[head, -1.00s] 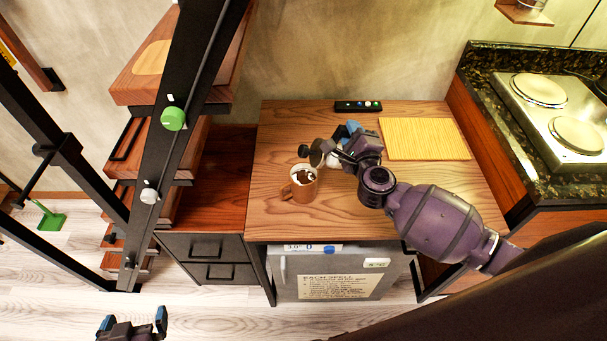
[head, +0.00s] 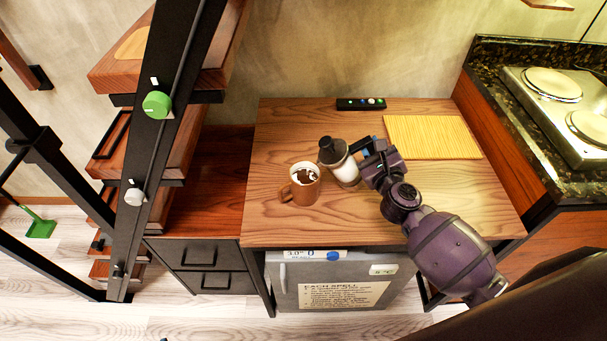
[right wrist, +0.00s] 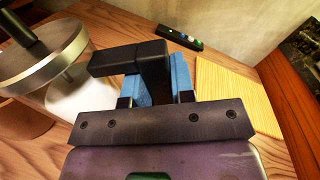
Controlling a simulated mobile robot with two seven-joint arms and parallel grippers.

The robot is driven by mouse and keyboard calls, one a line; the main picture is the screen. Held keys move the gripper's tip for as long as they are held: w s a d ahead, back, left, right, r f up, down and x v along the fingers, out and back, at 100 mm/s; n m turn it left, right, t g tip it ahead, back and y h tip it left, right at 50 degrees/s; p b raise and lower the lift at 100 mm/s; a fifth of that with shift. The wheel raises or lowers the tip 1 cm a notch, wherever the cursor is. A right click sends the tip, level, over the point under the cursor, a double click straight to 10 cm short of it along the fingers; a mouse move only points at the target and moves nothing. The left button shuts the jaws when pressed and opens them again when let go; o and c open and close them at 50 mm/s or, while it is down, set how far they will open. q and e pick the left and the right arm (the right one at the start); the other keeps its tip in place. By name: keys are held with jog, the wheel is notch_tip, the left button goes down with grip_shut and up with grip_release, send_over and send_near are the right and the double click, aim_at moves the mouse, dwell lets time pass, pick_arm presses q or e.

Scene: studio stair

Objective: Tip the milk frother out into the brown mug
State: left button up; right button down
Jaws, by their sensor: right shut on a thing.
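The brown mug (head: 308,194) stands upright on the wooden counter in the head view. Dark and white contents show inside it. The milk frother (head: 346,170), with a dark top and a pale, see-through body, is close to upright just right of the mug. I cannot tell whether its base touches the counter. My right gripper (head: 370,151) is on its right side. In the right wrist view, the blue fingers (right wrist: 162,82) are shut on the frother's black handle (right wrist: 128,60), and the frother's metal rim (right wrist: 45,65) is at left. My left gripper is not in view.
A yellow ribbed mat (head: 432,137) and a black remote-like strip (head: 361,104) lie at the counter's back. A hob (head: 560,95) is at right. Black stair posts (head: 165,145) rise at left. The counter left of the mug is clear.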

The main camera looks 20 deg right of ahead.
jog(key=d+f+m+b, duration=0.1)
jog(key=d+f+m, duration=0.1)
jog(key=shift+s+d+f+m, duration=0.1)
jog(key=shift+f+m, duration=0.1)
jog(key=shift+m, duration=0.1)
jog(key=f+m, duration=0.1)
jog(key=d+f+m+b, duration=0.1)
jog(key=shift+d+m, duration=0.3)
jog(key=shift+d+f+m+b, duration=0.15)
jog(key=shift+m+b, duration=0.15)
jog(key=shift+b, duration=0.05)
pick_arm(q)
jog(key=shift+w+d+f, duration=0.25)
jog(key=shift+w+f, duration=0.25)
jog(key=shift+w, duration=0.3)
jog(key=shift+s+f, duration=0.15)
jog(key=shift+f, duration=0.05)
